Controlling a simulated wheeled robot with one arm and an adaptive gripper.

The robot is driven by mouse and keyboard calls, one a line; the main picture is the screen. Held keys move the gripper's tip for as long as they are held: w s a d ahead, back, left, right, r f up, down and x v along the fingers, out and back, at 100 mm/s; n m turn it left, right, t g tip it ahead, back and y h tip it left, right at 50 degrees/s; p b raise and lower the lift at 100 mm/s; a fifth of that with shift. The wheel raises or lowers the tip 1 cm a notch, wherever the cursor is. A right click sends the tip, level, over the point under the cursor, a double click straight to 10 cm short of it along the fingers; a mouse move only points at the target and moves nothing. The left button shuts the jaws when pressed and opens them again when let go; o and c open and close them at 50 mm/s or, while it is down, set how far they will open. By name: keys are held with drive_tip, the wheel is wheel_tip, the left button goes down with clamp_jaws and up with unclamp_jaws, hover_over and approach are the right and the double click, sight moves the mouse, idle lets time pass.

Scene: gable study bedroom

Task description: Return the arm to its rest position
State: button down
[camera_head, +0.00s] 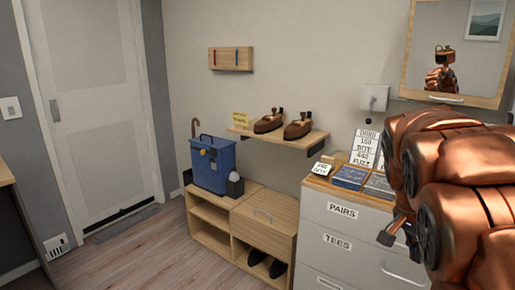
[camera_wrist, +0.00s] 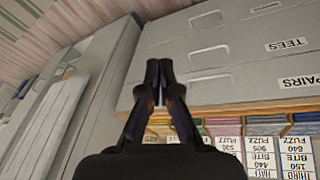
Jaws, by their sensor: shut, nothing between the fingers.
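My gripper (camera_wrist: 159,70) is at the middle of the wrist view, its two dark fingers closed together with nothing between them. Behind the fingers in that view is the grey front of the drawer unit (camera_wrist: 230,40). In the head view my copper-coloured arm fills the right side, in front of the drawer unit (camera_head: 345,228). A small dark part of my gripper (camera_head: 386,238) shows at the arm's lower left, near the drawer fronts. I cannot tell whether it touches them.
Blue packs (camera_head: 350,177) and printed cards (camera_head: 364,148) stand on the drawer unit. A mirror (camera_head: 455,50) hangs above. Left are a shoe shelf (camera_head: 310,139), a wooden bench (camera_head: 265,222) with a blue box (camera_head: 213,163), and a door (camera_head: 95,100). The floor (camera_head: 160,255) at front left is clear.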

drive_tip(key=s+a+n+y+p, duration=0.1)
drive_tip(key=s+a+n+p, duration=0.2)
drive_tip(key=s, duration=0.5)
drive_tip(key=s+a+r+n+g+y+p, duration=0.1)
drive_tip(key=s+a+n+p, duration=0.3)
drive_tip(key=s+a, duration=0.4)
drive_tip(key=s+a+n+y+p, duration=0.1)
drive_tip(key=s+a+n+p, duration=0.2)
drive_tip(key=s, duration=0.7)
drive_tip(key=a+n, duration=0.2)
drive_tip(key=a, duration=0.1)
drive_tip(key=shift+r+g+y+p, duration=0.25)
drive_tip(key=shift+g+y+p, duration=0.05)
drive_tip(key=shift+g+y, duration=0.1)
